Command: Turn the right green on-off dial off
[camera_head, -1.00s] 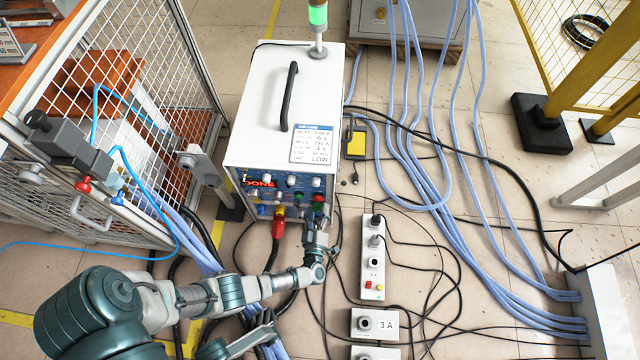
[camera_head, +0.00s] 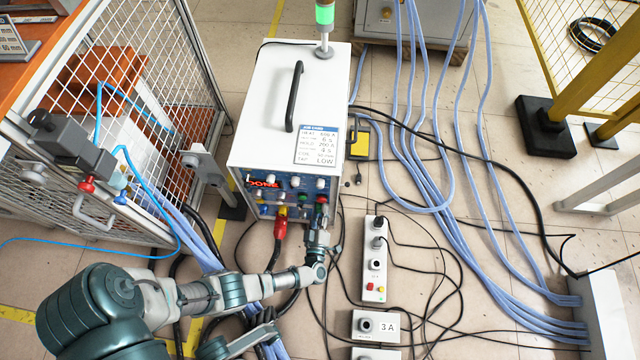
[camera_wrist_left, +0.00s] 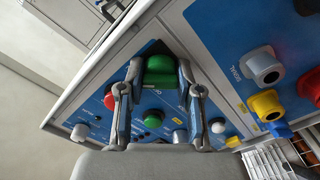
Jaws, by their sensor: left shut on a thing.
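The white heater box (camera_head: 275,90) has a blue front panel (camera_wrist_left: 112,98) with several coloured knobs and sockets. My left gripper (camera_head: 320,212) is at the right end of this panel. In the left wrist view, my left gripper (camera_wrist_left: 160,78) has one finger on each side of a green dial (camera_wrist_left: 160,64) and is shut on it. A second green knob (camera_wrist_left: 153,118) sits between the fingers, nearer the palm, and is not gripped. The dial's exact turn angle is hard to tell. My right gripper is not in view.
A red plug (camera_head: 280,229) with a dark cable is just left of my gripper. A white power strip (camera_head: 375,262) lies to the right. Black and blue cables cover much of the floor. A mesh cage (camera_head: 180,70) stands to the left. The signal lamp (camera_head: 324,14) glows green.

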